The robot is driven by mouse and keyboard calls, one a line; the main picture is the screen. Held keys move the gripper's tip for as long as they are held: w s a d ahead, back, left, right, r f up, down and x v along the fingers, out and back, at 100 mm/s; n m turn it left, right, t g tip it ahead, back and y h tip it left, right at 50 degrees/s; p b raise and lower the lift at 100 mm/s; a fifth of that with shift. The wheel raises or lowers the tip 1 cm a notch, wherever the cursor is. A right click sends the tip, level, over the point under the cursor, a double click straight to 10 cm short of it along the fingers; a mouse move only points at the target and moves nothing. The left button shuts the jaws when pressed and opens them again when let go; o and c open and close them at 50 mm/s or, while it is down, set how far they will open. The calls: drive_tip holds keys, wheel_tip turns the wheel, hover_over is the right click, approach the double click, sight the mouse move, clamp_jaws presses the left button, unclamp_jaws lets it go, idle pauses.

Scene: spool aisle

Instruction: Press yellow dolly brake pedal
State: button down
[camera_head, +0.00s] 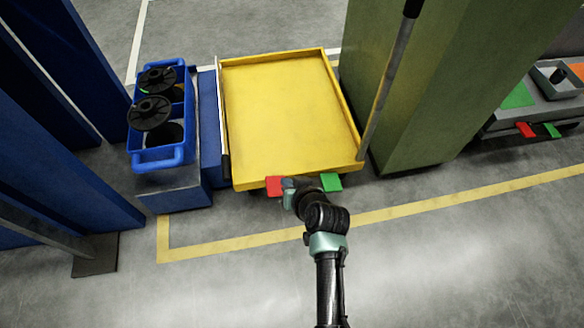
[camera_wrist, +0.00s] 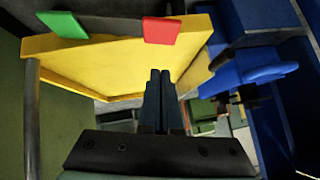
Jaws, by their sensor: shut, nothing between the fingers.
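The yellow dolly (camera_head: 285,95) stands on the floor at the upper middle of the head view. It also shows in the wrist view (camera_wrist: 105,68). A red pedal (camera_head: 273,187) and a green pedal (camera_head: 332,182) stick out below its near edge. In the wrist view the red pedal (camera_wrist: 160,30) lies straight beyond my fingertips, and the green pedal (camera_wrist: 63,25) is to the left. My gripper (camera_wrist: 160,73) is shut and empty. In the head view, my gripper (camera_head: 287,186) covers the red pedal's right side; contact cannot be told.
A blue crate (camera_head: 160,157) with black spools stands left of the dolly. A green pillar (camera_head: 430,90) and a grey pole (camera_head: 385,90) stand to its right. A grey dolly (camera_head: 500,122) with red and green pedals is far right. The near floor is clear.

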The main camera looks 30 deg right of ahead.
sight(274, 192)
drive_tip(key=w+f+b, duration=0.2)
drive_tip(key=f, duration=0.1)
drive_tip(key=w+f+b, duration=0.1)
drive_tip(key=f+b, duration=0.1)
drive_tip(key=shift+w+a, duration=0.1)
drive_tip(key=shift+w, duration=0.05)
drive_tip(key=shift+a+f+b, duration=0.25)
drive_tip(key=shift+f+b, duration=0.45)
drive_tip(key=shift+f, duration=0.15)
drive_tip(key=shift+a, duration=0.1)
drive_tip(key=shift+w+a+f+h+p, duration=0.1)
drive_tip(key=shift+a+f+h+p, duration=0.15)
drive_tip(key=shift+h+p, duration=0.1)
drive_tip(key=shift+f, duration=0.1)
drive_tip(key=shift+a+f+n, duration=0.1)
drive_tip(key=shift+a+n, duration=0.05)
drive_tip(key=shift+n, duration=0.15)
drive_tip(key=shift+w+a+f+n+g+h+p, duration=0.1)
drive_tip(key=shift+a+f+n+g+h+p, duration=0.15)
drive_tip(key=shift+f+h, duration=0.2)
drive_tip(key=shift+w+a+f+n+g+h+p, duration=0.1)
drive_tip(key=shift+a+f+n+g+h+p, duration=0.1)
drive_tip(key=shift+f+h+p, duration=0.2)
drive_tip(key=shift+w+a+f+b, duration=0.1)
drive_tip(key=shift+a+f+b, duration=0.1)
drive_tip(key=shift+f, duration=0.3)
drive_tip(key=shift+a+f+b, duration=0.15)
drive_tip(key=shift+f, duration=0.35)
